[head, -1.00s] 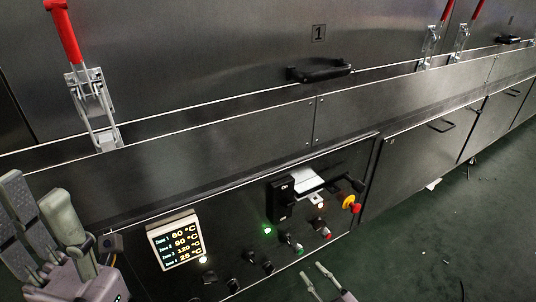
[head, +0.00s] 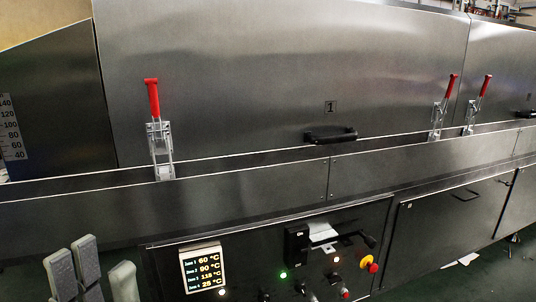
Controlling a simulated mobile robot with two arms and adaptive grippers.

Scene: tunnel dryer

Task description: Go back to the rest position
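My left gripper (head: 100,270) is at the bottom left corner of the head view. Its grey fingers point up with a gap between them, so it is open, and no object shows between them. Its base is cut off by the frame edge. It appears in front of the dryer's lower panel, left of the temperature display (head: 203,268). My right gripper is not in view.
The metal dryer fills the view. A toggle clamp with a red handle (head: 153,98) stands upright at left; two more clamps stand at right. A black hood handle (head: 330,136) is near the middle. The control panel has a red-and-yellow emergency stop (head: 369,264). Green floor shows at lower right.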

